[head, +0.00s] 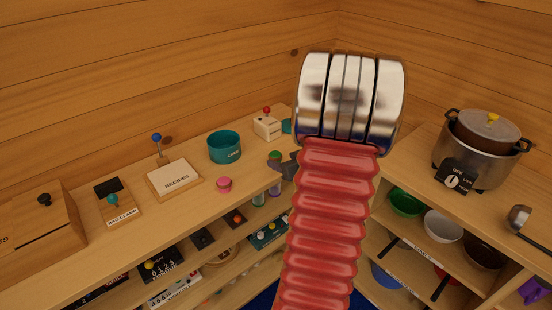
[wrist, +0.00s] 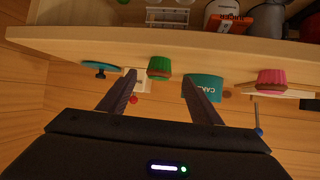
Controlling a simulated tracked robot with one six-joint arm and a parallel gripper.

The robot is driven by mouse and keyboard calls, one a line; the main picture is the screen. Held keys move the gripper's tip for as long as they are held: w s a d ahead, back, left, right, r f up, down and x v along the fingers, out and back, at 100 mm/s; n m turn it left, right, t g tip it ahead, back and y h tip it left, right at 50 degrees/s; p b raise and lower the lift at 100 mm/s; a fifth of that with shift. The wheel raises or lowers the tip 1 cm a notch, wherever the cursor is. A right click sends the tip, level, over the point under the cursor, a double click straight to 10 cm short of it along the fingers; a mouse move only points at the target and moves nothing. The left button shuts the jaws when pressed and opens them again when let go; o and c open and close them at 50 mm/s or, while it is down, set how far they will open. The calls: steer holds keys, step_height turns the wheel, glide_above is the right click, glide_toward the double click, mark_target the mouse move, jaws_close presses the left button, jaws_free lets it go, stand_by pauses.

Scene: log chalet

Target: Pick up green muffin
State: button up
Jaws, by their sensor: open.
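The green muffin (head: 274,154) sits on the left wooden counter near the inner corner, partly hidden by my gripper (head: 287,166). My red ribbed arm hides part of the gripper in the head view.
A pink muffin (head: 224,184) and a teal tub (head: 225,147) stand on the same counter (head: 190,205). A white lever box (head: 268,125) is behind the green muffin. A cooker (head: 478,150) stands on the right counter.

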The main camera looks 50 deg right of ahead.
mark_target(278, 158)
steer(key=shift+w, duration=0.1)
steer(key=shift+x, duration=2.5)
steer(key=shift+d, duration=0.1)
steer(key=c, duration=1.1)
